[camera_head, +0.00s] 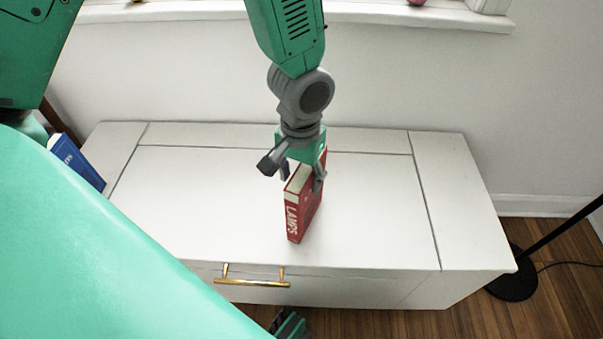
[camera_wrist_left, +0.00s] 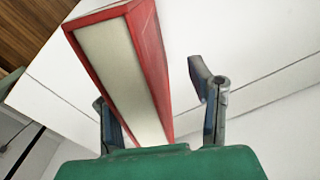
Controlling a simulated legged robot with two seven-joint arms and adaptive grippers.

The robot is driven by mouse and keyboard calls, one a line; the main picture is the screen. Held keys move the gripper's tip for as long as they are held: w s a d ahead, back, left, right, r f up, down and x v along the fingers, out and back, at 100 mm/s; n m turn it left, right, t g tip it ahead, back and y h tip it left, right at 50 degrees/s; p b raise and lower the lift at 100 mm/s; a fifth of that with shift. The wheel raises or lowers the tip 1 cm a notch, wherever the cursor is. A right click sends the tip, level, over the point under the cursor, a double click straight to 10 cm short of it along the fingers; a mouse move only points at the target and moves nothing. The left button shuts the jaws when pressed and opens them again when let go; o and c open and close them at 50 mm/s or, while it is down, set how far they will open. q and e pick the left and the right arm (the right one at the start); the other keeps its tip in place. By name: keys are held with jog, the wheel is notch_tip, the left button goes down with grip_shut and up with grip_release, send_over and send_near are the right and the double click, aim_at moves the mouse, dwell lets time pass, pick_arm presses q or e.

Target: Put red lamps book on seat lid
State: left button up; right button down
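The red lamps book (camera_head: 305,203) stands upright on the white seat lid (camera_head: 220,200), its spine lettered LAMPS toward the near side. My left gripper (camera_head: 292,176) is just above the book's top, with one finger on each side. In the left wrist view, the book (camera_wrist_left: 150,60) runs between the spread fingers of the gripper (camera_wrist_left: 158,110). A clear gap shows between the book and the right-hand finger; the other finger is partly hidden behind the book. The gripper looks open.
A blue book (camera_head: 77,160) leans at the bench's left end. A gold handle (camera_head: 252,283) is on the bench front. A black lamp base (camera_head: 513,280) stands on the wooden floor at right. A windowsill (camera_head: 420,17) runs behind. The lid is clear around the red book.

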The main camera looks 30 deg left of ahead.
pick_arm(q)
jog(key=shift+d+r, duration=0.25)
jog(key=shift+d, duration=0.55)
jog(key=shift+r, duration=0.4)
jog(key=r+p, duration=0.1)
jog(key=r, duration=0.1)
jog(key=r+p, duration=0.1)
jog(key=r, duration=0.1)
jog(key=a+r+p, duration=0.1)
jog(key=r+p, duration=0.1)
jog(key=shift+a+r, duration=0.1)
jog(key=shift+r, duration=0.25)
jog(key=r, duration=0.1)
jog(key=r+p, duration=0.1)
jog(key=r, duration=0.1)
jog(key=shift+d+r+p, duration=0.3)
jog(key=shift+r, duration=0.1)
jog(key=shift+d+r, duration=0.25)
jog(key=shift+r, duration=0.2)
jog(key=shift+a+f, duration=0.15)
jog(key=shift+a, duration=0.3)
pick_arm(e)
jog(key=r, duration=0.5)
jog(key=shift+d+r, duration=0.3)
pick_arm(q)
jog(key=shift+d, duration=0.1)
